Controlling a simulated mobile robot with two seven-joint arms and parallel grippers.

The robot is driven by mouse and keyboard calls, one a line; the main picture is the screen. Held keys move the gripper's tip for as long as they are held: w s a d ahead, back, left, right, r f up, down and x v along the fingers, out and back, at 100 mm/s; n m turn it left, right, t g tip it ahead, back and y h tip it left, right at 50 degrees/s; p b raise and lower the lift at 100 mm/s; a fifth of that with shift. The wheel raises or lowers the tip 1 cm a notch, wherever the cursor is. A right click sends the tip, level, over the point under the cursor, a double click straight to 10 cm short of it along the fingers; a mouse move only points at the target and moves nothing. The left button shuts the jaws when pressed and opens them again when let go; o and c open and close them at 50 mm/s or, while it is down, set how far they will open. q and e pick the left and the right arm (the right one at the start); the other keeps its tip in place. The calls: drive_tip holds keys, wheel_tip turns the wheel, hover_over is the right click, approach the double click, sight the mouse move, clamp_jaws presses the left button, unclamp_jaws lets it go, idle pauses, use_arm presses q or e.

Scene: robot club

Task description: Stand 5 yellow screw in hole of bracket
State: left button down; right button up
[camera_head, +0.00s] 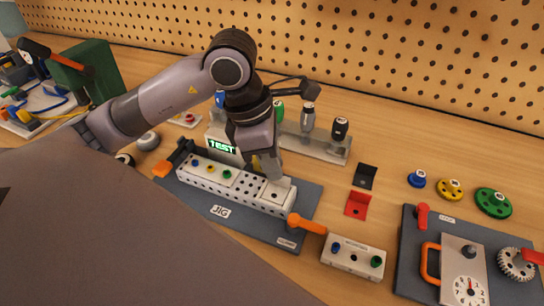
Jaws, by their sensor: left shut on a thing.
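The white perforated bracket (236,187) lies along the dark jig mat (246,229). A blue screw (195,163), a yellow screw (211,168) and a green screw (227,173) stand in its left part. My left gripper (265,170) points down over the bracket's right part, shut. A yellow piece (256,163), apparently a yellow screw, shows at its fingers. The fingers hide most of it, and I cannot tell whether its tip is in a hole. My right gripper is not in view.
A white screw block (347,265) with a blue and a green screw stands at front right. Orange-handled clamps (307,224) flank the bracket. A tool rack (322,146) stands behind. A red bracket (357,205) and a dark panel (415,255) lie to the right.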

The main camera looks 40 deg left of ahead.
use_arm(q)
drive_tip(key=b, duration=0.3)
hover_over(278, 197)
drive_tip(key=a, duration=0.1)
drive_tip(key=shift+s+f, duration=0.2)
drive_tip(key=shift+f, duration=2.1)
drive_tip(key=shift+a+f+b, duration=0.1)
drive_tip(key=shift+f+b, duration=0.1)
drive_tip(key=shift+b, duration=0.75)
drive_tip(key=shift+f+b, duration=0.65)
drive_tip(key=shift+b, duration=0.55)
idle(0.7)
drive_tip(key=c, duration=1.3)
unclamp_jaws()
drive_tip(key=shift+o, duration=0.2)
drive_tip(key=shift+r, duration=0.15)
drive_tip(key=shift+r+p, duration=1.05)
drive_tip(key=shift+r, duration=0.25)
drive_tip(key=shift+r+p, duration=0.95)
drive_tip(key=shift+r, duration=0.4)
